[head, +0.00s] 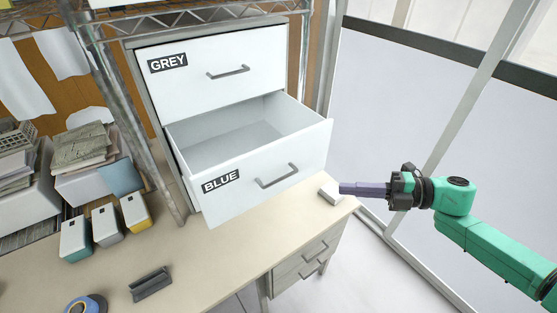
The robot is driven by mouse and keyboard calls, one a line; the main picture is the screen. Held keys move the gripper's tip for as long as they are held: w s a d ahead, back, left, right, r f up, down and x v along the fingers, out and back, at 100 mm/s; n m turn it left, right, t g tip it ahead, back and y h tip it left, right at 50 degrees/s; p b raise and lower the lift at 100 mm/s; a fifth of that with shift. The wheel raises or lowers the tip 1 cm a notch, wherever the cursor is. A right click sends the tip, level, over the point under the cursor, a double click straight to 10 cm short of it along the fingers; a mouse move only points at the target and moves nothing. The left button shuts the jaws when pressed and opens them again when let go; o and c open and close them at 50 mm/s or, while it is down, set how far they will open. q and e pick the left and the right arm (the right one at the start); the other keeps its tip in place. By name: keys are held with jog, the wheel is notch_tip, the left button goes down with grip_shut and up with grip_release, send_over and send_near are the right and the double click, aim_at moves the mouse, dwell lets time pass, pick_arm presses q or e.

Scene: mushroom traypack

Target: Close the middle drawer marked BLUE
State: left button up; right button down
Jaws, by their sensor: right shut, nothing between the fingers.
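The white drawer marked BLUE (232,182) is pulled out from its cabinet below the drawer marked GREY (222,75). Its inside looks empty, and a grey bar handle (277,176) is on its front. My right gripper (343,188) is shut and empty, with its purple fingers pointing left. In the picture it is just right of the BLUE front's lower right corner, with no clear contact with the drawer. The GREY drawer is shut. Whatever is below the BLUE drawer is hidden by its front. My left gripper is not in view.
A wooden desk (200,262) spreads below the drawer. A small white block (331,194) sits at its right corner by my fingertips. Several small containers (106,220), a dark holder (150,284) and a blue tape roll (86,304) stand left. A metal shelf post (125,110) is beside the cabinet.

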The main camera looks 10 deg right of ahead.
jog(key=a+g, duration=0.1)
jog(key=a, duration=0.1)
jog(key=b, duration=0.2)
send_near(279, 181)
jog(key=s+a, duration=0.1)
jog(key=s, duration=0.2)
jog(key=shift+n, duration=0.3)
jog(key=w+a+p, duration=0.1)
jog(key=w+a, duration=0.1)
jog(key=w+a+f+p, duration=0.1)
jog(key=w+a, duration=0.1)
jog(key=w, duration=0.1)
jog(key=shift+w+a+f, duration=0.1)
jog(key=shift+a+f, duration=0.05)
jog(key=shift+f, duration=0.05)
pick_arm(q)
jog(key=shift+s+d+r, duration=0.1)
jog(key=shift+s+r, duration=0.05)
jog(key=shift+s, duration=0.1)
